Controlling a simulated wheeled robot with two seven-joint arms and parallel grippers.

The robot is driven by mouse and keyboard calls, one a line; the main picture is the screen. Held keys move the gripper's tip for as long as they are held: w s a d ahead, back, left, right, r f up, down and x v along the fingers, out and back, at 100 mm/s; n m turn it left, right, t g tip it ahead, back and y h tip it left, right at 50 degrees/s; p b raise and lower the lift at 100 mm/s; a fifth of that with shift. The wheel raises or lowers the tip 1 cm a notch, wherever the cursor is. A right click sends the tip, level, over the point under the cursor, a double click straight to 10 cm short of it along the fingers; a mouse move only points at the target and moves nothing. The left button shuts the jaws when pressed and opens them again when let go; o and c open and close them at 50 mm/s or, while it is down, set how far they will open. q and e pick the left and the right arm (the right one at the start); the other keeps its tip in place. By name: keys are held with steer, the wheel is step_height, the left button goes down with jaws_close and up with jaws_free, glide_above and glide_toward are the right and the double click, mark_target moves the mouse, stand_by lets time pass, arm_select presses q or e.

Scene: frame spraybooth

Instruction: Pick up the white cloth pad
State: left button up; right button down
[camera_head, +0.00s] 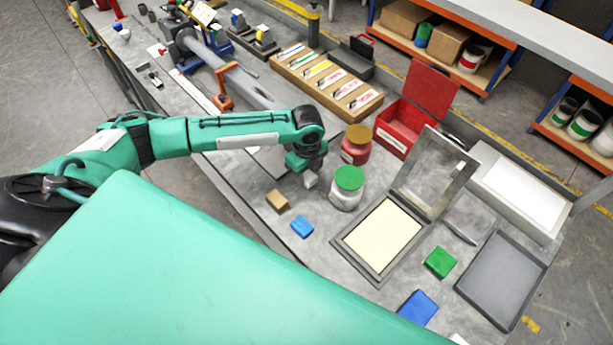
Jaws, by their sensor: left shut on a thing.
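My left gripper (308,170) points down over the bench, between the brown block and the green-lidded jar. It is shut on a small whitish pad (311,181), which shows just under the fingers. The fingers are small and partly hidden by the wrist. I cannot tell whether the pad touches the bench or hangs just above it. My right gripper is out of view.
A brown block (277,200) and a blue block (302,227) lie near the front edge. A green-lidded jar (347,188) and a red jar (356,146) stand close right. Farther right are a hinged frame (352,238), green block (440,262) and grey tray (500,281).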

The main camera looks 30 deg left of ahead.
mark_target(307, 175)
arm_select(q)
step_height(307, 175, up, 18)
steer(key=b, duration=0.4)
steer(key=shift+o, duration=0.8)
steer(key=shift+c, duration=0.4)
